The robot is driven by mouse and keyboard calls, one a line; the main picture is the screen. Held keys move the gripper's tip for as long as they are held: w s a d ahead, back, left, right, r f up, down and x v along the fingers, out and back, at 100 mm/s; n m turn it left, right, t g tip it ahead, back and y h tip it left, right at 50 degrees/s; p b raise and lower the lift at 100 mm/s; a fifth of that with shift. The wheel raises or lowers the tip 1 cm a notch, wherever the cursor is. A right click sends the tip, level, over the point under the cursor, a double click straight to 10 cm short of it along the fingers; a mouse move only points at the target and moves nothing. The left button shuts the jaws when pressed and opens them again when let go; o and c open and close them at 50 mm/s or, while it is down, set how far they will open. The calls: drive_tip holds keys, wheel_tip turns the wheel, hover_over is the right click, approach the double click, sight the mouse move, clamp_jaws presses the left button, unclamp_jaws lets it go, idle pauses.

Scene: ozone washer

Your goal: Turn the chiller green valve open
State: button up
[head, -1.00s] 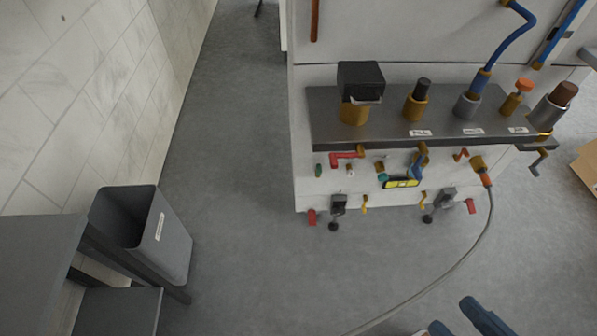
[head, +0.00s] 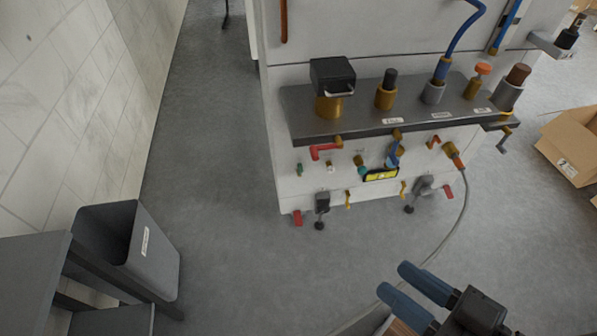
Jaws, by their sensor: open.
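The washer machine (head: 345,45) stands at the top centre, with a row of valves and fittings on its front under a dark shelf. A small green part (head: 299,169) shows at the left of that row. Another green part (head: 362,170) sits beside a yellow label in the middle. I cannot tell for sure which is the chiller green valve, nor how far it is turned. My gripper (head: 393,279) is at the lower right with its two blue fingers apart and nothing between them. It is well below and to the right of both green parts, touching neither.
The dark shelf (head: 400,125) juts out above the valves and carries several fittings. A red-handled valve (head: 324,150) is close to the left green part. A grey hose runs down from the right. A grey bin (head: 150,250) stands lower left; a cardboard box (head: 562,160) is at right. The floor between is clear.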

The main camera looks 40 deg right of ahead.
drive_tip(key=w+d+f+m+h+b, duration=0.1)
drive_tip(key=w+d+f+m+b, duration=0.2)
drive_tip(key=f, duration=0.4)
drive_tip(key=w+d+f+m+h+b, duration=0.1)
drive_tip(key=w+f+m+b, duration=0.25)
drive_tip(key=f+m, duration=0.2)
drive_tip(key=m+h+b, duration=0.7)
drive_tip(key=m+b, duration=0.8)
drive_tip(key=m, duration=1.4)
approach(301, 167)
drive_tip(key=w, duration=0.2)
drive_tip(key=shift+s+d+f+b+x, duration=0.15)
drive_tip(key=shift+b+x, duration=0.25)
drive_tip(key=shift+x, duration=1)
drive_tip(key=shift+d+f+b+x, duration=0.15)
drive_tip(key=shift+b+x, duration=0.2)
drive_tip(key=shift+x, duration=1.05)
drive_tip(key=shift+s+d+f+b+x, duration=0.15)
drive_tip(key=shift+b+x, duration=0.25)
drive_tip(key=shift+x, duration=1)
drive_tip(key=shift+a, duration=0.1)
clamp_jaws()
